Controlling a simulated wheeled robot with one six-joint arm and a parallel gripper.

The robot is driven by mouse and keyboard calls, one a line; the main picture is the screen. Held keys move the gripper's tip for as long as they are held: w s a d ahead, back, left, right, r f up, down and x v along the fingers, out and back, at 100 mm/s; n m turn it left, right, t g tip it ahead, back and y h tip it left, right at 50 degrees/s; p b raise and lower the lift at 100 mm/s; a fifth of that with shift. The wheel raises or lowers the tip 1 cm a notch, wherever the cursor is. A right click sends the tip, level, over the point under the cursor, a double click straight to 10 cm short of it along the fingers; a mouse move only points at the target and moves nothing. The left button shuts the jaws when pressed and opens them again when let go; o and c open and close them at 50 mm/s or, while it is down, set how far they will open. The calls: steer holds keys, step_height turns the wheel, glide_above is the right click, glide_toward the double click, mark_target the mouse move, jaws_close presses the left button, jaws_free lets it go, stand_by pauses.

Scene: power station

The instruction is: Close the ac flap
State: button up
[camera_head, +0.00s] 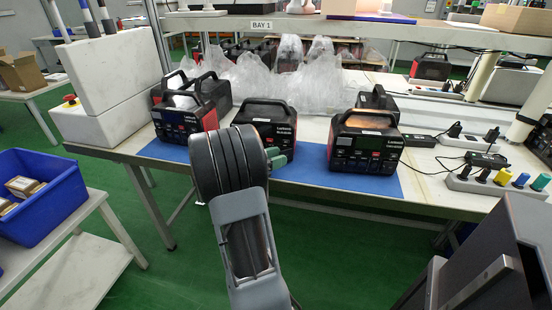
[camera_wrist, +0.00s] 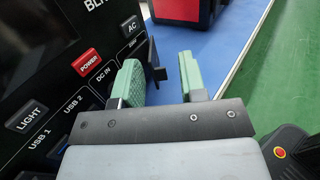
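The power station (camera_head: 270,118) stands on the blue mat, partly hidden behind my arm in the head view. Its dark front panel (camera_wrist: 60,60) fills the left of the wrist view, with LIGHT, USB, DC IN, POWER and AC labels. A thin black flap (camera_wrist: 153,62) sticks out from the panel near the AC label. My gripper (camera_wrist: 163,80) has green fingers spread apart, one on each side of the flap. The left finger is close to the flap and the panel; I cannot tell whether it touches. In the head view my gripper (camera_head: 277,157) is mostly hidden by the arm.
Other power stations stand to the right (camera_head: 366,140) and left (camera_head: 184,110) on the bench. Plastic bags (camera_head: 290,85) lie behind. The blue mat (camera_head: 310,165) is clear between the middle and right stations. A blue bin (camera_head: 40,200) sits at the left.

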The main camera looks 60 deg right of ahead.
steer(key=shift+c, duration=0.4)
jaws_close()
steer(key=shift+w+r+g+p, duration=0.15)
steer(key=shift+g+p, duration=0.15)
steer(key=shift+p, duration=0.2)
steer(key=shift+w+d+m+g+y+p, duration=0.2)
steer(key=shift+m+g+y+p, duration=0.15)
steer(key=shift+m+g+y, duration=0.2)
steer(key=shift+o, duration=0.4)
jaws_free()
steer(key=shift+a, duration=0.15)
